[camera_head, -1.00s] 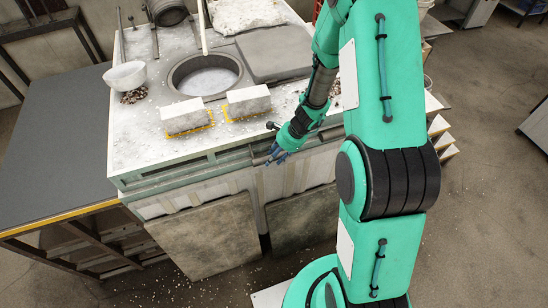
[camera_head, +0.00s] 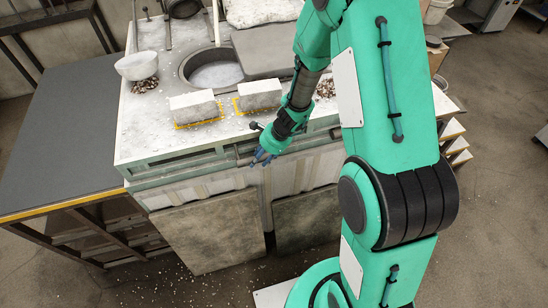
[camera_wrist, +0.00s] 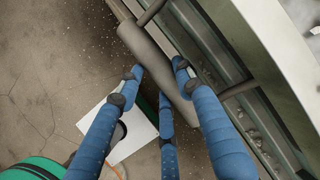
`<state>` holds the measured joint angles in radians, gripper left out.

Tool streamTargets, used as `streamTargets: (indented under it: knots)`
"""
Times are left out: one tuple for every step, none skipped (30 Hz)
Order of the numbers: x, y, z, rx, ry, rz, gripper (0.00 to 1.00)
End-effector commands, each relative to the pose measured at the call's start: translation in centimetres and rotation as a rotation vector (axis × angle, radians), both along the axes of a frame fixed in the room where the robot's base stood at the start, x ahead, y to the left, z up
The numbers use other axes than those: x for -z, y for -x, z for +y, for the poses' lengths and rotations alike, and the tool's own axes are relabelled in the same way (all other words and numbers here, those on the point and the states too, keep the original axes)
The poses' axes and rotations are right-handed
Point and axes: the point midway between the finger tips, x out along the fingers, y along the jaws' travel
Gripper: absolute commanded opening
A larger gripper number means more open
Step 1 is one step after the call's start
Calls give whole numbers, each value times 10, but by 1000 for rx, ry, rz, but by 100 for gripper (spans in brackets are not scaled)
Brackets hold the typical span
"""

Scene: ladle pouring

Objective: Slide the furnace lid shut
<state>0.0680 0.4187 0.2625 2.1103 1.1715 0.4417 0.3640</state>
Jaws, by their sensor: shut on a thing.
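The furnace lid (camera_head: 275,52) is a flat grey slab on the worktop. Its left edge lies over the right rim of the round furnace opening (camera_head: 212,70), and most of the opening is uncovered. My gripper (camera_head: 262,157) is at the front edge of the furnace, below the worktop. In the wrist view, my gripper's blue fingers (camera_wrist: 160,95) are closed around a thick grey handle bar (camera_wrist: 150,55). Rods run from the bar towards the furnace side. A dark knob (camera_head: 255,125) shows just above my gripper.
Two pale blocks (camera_head: 195,106) (camera_head: 259,95) stand on yellow outlines in front of the opening. A white bowl (camera_head: 137,66) is at the left. A dark table (camera_head: 60,140) adjoins the furnace on the left. Rails (camera_wrist: 235,88) run along the furnace side.

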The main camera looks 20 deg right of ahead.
Motion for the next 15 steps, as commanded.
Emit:
streamTargets:
  knots:
    - [2, 1, 18, -7, -3, 0, 0]
    - [2, 1, 25, -7, -3, 0, 0]
    - [1, 1, 36, -8, -3, -1, 0]
    - [1, 1, 44, -7, -3, 0, 0]
    - [1, 2, 52, -9, -3, 1, 0]
    - [1, 2, 62, -8, -4, 1, 0]
    - [1, 1, 70, -9, -3, 0, 0]
    - [0, 1, 78, -8, -3, -1, 0]
    - [1, 1, 88, -8, -2, 0, 0]
    - [1, 2, 96, -7, -2, 0, 0]
    - [1, 2, 104, -8, -3, 1, 0]
    - [0, 2, 114, -7, -3, 0, 0]
    - [0, 1, 123, -7, -3, 0, 0]
    - [0, 2, 130, -7, -3, 0, 0]
    - [0, 2, 141, -7, -3, 2, 0]
